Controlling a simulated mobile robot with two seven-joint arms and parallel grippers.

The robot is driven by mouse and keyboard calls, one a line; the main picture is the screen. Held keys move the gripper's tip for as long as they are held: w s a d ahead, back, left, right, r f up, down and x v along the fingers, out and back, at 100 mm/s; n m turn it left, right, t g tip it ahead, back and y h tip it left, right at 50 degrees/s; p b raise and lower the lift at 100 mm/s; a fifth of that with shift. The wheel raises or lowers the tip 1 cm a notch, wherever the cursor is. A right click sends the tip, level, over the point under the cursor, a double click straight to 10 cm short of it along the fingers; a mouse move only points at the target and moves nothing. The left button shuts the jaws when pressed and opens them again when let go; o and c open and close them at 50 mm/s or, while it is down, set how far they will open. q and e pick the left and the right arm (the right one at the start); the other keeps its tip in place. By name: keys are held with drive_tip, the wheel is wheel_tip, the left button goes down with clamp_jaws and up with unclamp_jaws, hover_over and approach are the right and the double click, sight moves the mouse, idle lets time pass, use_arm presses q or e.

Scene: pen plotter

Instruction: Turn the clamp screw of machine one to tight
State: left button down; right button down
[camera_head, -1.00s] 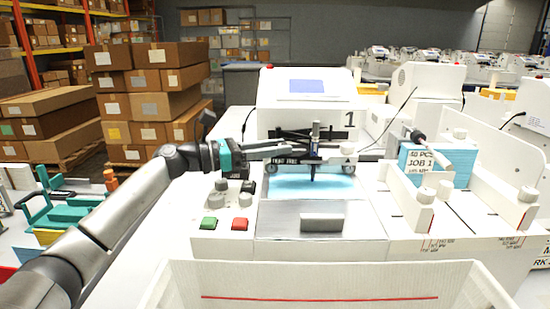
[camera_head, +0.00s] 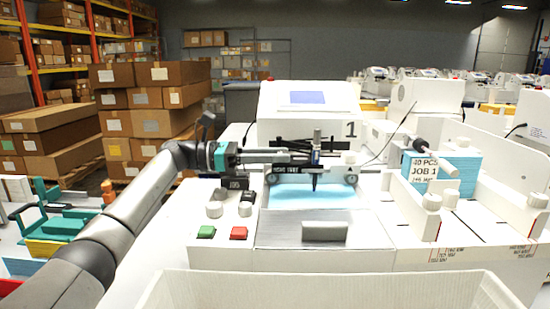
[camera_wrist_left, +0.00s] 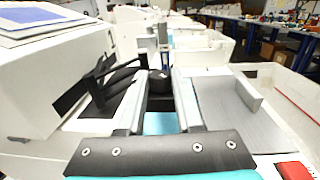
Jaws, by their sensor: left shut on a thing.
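Machine one (camera_head: 305,107) is a white plotter marked "1", with a dark carriage across a light blue sheet (camera_head: 312,196). A dark pen (camera_head: 316,165) stands upright in the carriage. My left gripper (camera_head: 298,155) reaches in from the left to the carriage, its fingers level. In the left wrist view my left gripper (camera_wrist_left: 163,80) has its two pale fingers on either side of a small dark knob, the clamp screw (camera_wrist_left: 160,84), and is shut on it. The fingers hide much of the screw, and its turned position cannot be read. My right gripper is not in view.
Green (camera_head: 206,232) and red (camera_head: 239,233) buttons and grey knobs sit at the machine's left front. A paper stack (camera_head: 457,172) marked "JOB 1" stands to the right. A white bin (camera_head: 330,290) is in front. Cardboard boxes (camera_head: 155,123) are stacked at the back left.

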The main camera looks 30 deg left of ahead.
use_arm(q)
drive_tip(key=shift+m+g, duration=0.3)
drive_tip(key=shift+g, duration=0.1)
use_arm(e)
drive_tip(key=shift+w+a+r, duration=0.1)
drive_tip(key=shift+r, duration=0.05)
use_arm(q)
drive_tip(key=c, duration=0.6)
unclamp_jaws()
drive_tip(key=p+v, duration=0.1)
drive_tip(key=v, duration=1.4)
drive_tip(key=shift+f, duration=0.25)
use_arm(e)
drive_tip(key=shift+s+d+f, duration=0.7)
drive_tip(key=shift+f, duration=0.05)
use_arm(q)
drive_tip(key=shift+a, duration=0.1)
